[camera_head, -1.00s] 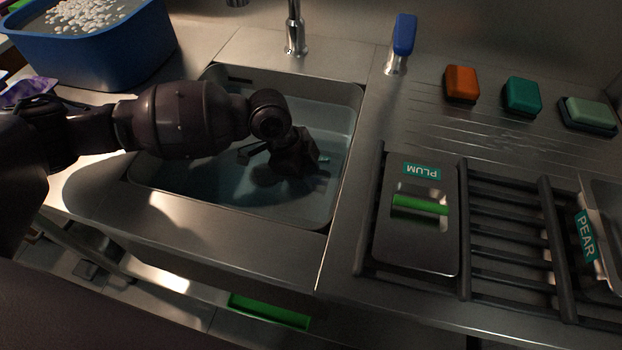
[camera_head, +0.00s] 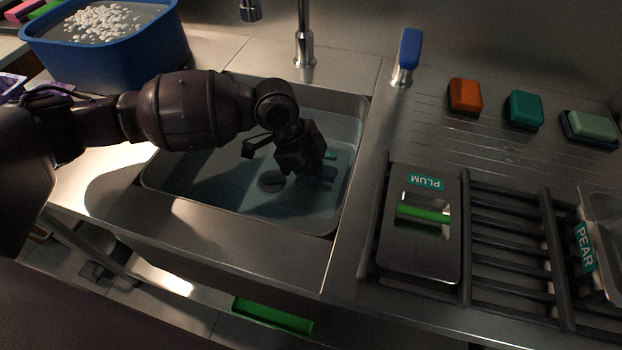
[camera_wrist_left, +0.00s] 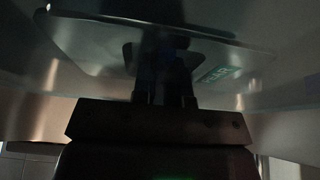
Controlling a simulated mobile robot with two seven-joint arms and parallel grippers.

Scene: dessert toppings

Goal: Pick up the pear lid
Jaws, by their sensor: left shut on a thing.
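My left gripper (camera_head: 322,168) reaches down into the right part of the sink. In the left wrist view its fingers (camera_wrist_left: 165,88) are shut on the dark, bluish handle of a metal lid (camera_wrist_left: 90,45). The lid is a broad, dim grey plate with a teal label (camera_wrist_left: 218,74) whose lettering is too dark to read surely. In the head view a bit of teal (camera_head: 330,155) shows beside the fingers; most of the lid is hard to make out there. A pan with a PEAR label (camera_head: 586,247) stands at the right edge. My right gripper is out of view.
The sink (camera_head: 215,215) has steel rims and a round drain (camera_head: 271,181). A lidded PLUM pan (camera_head: 420,250) sits on the rack (camera_head: 507,240). The tap (camera_head: 304,45) and blue-handled lever (camera_head: 409,50) stand behind. A blue tub (camera_head: 110,60) stands back left; several sponges lie back right.

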